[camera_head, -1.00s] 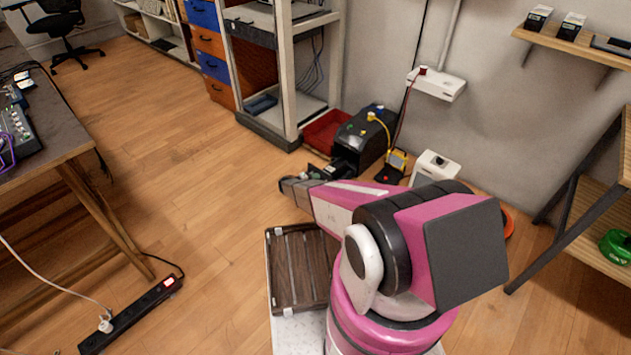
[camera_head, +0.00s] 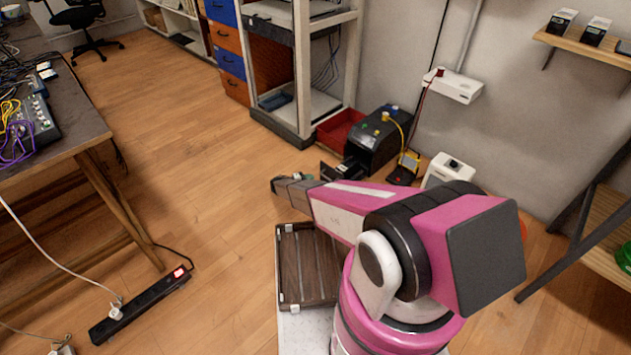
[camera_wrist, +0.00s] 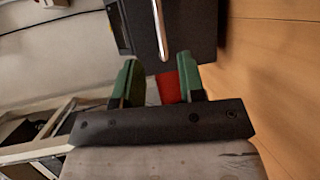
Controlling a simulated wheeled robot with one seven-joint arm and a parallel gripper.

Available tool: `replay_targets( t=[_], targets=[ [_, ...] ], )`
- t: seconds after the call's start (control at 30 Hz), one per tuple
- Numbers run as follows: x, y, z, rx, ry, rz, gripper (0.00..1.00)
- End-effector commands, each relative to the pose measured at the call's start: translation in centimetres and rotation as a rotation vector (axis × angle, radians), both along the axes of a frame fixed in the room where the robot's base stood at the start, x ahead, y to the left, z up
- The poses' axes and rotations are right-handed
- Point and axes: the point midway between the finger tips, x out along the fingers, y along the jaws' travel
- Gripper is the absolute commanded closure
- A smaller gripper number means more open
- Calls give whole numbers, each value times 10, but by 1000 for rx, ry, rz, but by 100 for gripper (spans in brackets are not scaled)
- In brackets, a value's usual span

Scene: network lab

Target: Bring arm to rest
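My arm (camera_head: 350,200) shows in pink, white and black in the head view, bent with its forearm reaching left and away over the slatted tray. Its grey far end is near the black machine on the floor, but I cannot make out the fingers there. In the wrist view my gripper (camera_wrist: 160,82) shows two green-padded fingers set apart, with nothing held between them. Past the fingers are a dark box with a bright metal bar (camera_wrist: 160,28) and a patch of red.
A brown slatted tray (camera_head: 283,265) lies below my arm. A black machine (camera_head: 372,142), a red bin (camera_head: 338,130) and a white rack (camera_head: 304,70) stand at the wall. A table (camera_head: 70,120) and power strip (camera_head: 140,305) are at left. Floor between is open.

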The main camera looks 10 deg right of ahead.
Motion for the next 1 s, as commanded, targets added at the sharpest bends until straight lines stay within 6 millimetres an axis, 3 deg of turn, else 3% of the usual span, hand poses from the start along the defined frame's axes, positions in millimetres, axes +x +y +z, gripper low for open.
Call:
replay_targets(
  t=[0.53, 0.63, 0.77, 1.0],
  targets=[
    [-1, 3, 1, 0, 0, -1, 63],
    [-5, -2, 10, 14, 5, -12, 63],
    [-27, -24, 52, 97, 38, -77, 63],
    [-105, -74, 169, 421, 133, -245, 63]
  ],
)
